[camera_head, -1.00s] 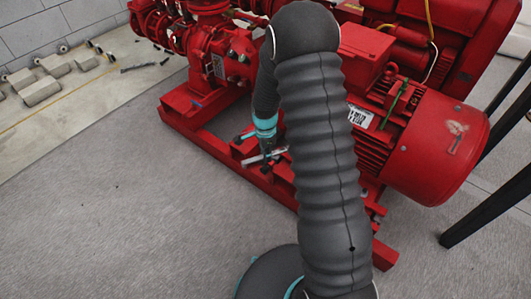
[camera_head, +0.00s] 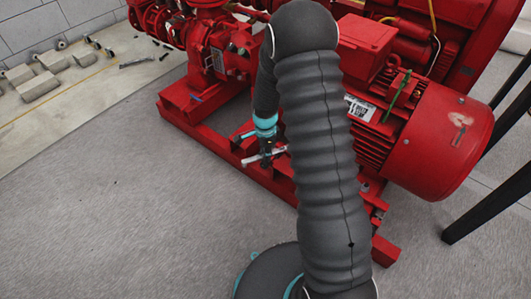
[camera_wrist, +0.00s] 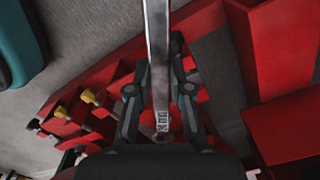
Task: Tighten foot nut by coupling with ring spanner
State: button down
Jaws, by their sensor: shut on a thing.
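My gripper (camera_head: 266,150) is low over the red base frame (camera_head: 215,137), between pump and motor. It is shut on the ring spanner (camera_head: 253,159), a bright silver bar that sticks out to the left in the head view. In the wrist view the spanner's shank (camera_wrist: 158,45) runs from the top edge down between the two fingers of my gripper (camera_wrist: 160,92). Its marked lower end shows near the palm; its far ring end is out of that view. I cannot make out the foot nut by the coupling, or whether the spanner touches it.
The red motor (camera_head: 430,140) stands right of my arm and the red pump (camera_head: 225,55) stands upper left. Bolts with yellowish ends (camera_wrist: 88,97) show left of the fingers in the wrist view. Grey floor (camera_head: 110,210) in front is clear. Dark legs (camera_head: 490,205) stand at right.

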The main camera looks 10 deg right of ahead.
jog(key=shift+f+b, duration=0.9)
jog(key=shift+f, duration=0.45)
jog(key=shift+w, duration=0.1)
jog(key=w+d+m+b, duration=0.1)
jog(key=w+d+m, duration=0.3)
jog(key=w+m, duration=0.6)
jog(key=w, duration=0.2)
jog(key=shift+w+m, duration=0.3)
dwell(1.2)
jog(key=shift+s+a+b, duration=0.25)
jog(key=shift+s+b, duration=0.05)
jog(key=shift+s, duration=0.05)
dwell(0.5)
jog(key=shift+r, duration=0.15)
jog(key=shift+r+p, duration=1.4)
jog(key=shift+r, duration=1.05)
